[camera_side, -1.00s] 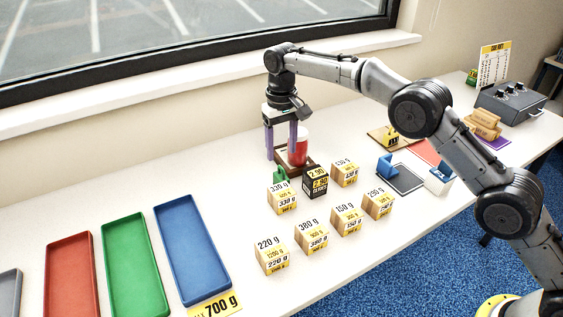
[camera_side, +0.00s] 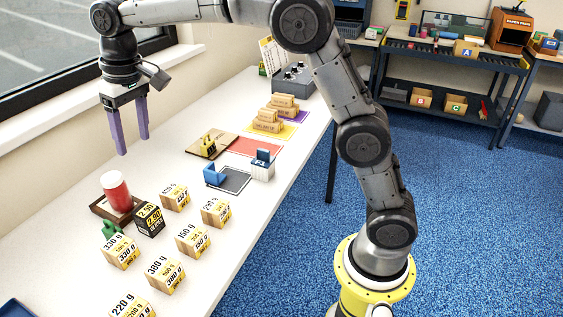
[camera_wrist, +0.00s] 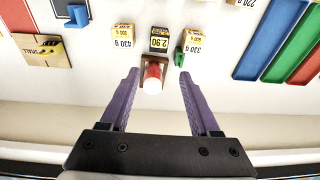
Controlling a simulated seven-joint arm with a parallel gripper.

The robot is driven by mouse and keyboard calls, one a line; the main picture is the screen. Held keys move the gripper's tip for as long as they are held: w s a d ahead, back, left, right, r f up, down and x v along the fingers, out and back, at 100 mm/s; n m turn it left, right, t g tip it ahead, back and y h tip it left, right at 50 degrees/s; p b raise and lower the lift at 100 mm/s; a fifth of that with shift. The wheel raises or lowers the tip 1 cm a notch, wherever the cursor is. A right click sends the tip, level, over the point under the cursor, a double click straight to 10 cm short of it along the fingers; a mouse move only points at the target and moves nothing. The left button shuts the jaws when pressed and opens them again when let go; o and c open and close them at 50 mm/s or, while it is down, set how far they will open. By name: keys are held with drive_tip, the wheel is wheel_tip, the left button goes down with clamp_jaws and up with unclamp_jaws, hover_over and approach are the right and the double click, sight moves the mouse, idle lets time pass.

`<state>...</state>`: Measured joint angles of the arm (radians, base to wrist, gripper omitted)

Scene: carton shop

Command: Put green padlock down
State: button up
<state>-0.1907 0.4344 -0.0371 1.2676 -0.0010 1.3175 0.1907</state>
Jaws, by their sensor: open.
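The green padlock (camera_side: 110,229) stands on the white table between the 330 g carton (camera_side: 121,251) and a dark brown tray (camera_side: 103,208). It also shows in the wrist view (camera_wrist: 178,57), partly hidden beside the 330 g carton. My gripper (camera_side: 133,145) is open and empty, its two purple fingers pointing down in the air. It is above and behind the padlock, apart from it.
A red cylinder with a pale top (camera_side: 116,191) stands on the brown tray. A black 2.90 box (camera_side: 149,219) and several weight-marked cartons stand close by. A yellow padlock (camera_side: 209,145) sits on a wooden board. Red, green and blue trays (camera_wrist: 269,45) lie to one side.

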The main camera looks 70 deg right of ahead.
drive_tip(key=s+d+r+t, duration=0.1)
drive_tip(key=s+d+r, duration=0.1)
drive_tip(key=s, duration=0.3)
drive_tip(key=s+d+r, duration=0.2)
drive_tip(key=s+d, duration=0.1)
drive_tip(key=s, duration=0.3)
drive_tip(key=s+d+f+t, duration=0.1)
drive_tip(key=s+d+f, duration=0.1)
drive_tip(key=s, duration=0.8)
drive_tip(key=s+d+f+t, duration=0.1)
drive_tip(key=s+f, duration=0.4)
drive_tip(key=s, duration=0.6)
drive_tip(key=shift+s+d+t, duration=0.2)
drive_tip(key=shift+d+t, duration=0.2)
drive_tip(key=shift+d, duration=0.3)
drive_tip(key=shift+s+f, duration=0.3)
drive_tip(key=shift+f, duration=0.15)
drive_tip(key=shift+c, duration=1.4)
